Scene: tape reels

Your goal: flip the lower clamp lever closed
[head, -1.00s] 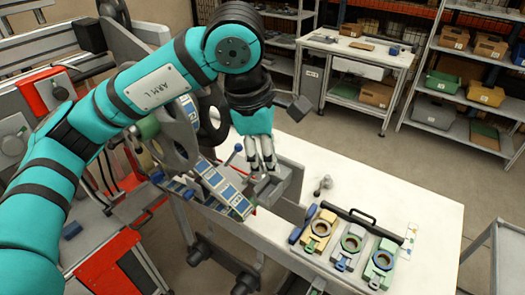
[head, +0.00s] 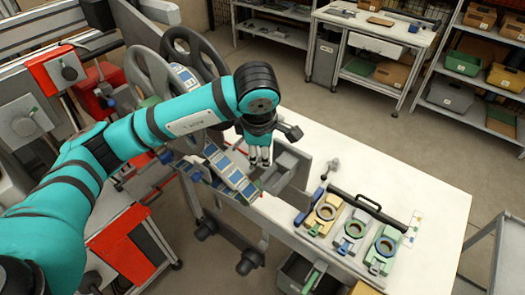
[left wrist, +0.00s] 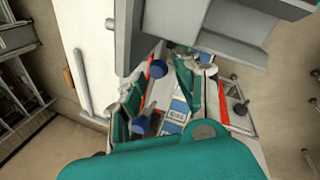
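My left gripper (head: 259,160) points down just left of a grey block fixture (head: 287,166) at the table's left end. In the left wrist view its two green fingers (left wrist: 163,64) stand apart with nothing held between them. A strip with blue and white labels (head: 228,174) lies below and left of it; it also shows between the fingers (left wrist: 178,110). A blue round part (left wrist: 152,75) shows near the fingertips in the wrist view. I cannot tell which part is the lower clamp lever or its position. My right gripper is not in view.
Yellow, grey and green ring-shaped parts (head: 326,212) lie on the white table (head: 400,175) beside a black handle bar (head: 354,208). Two large reels (head: 150,72) stand behind my left arm. Open table lies to the right. Shelves (head: 470,85) are at the back.

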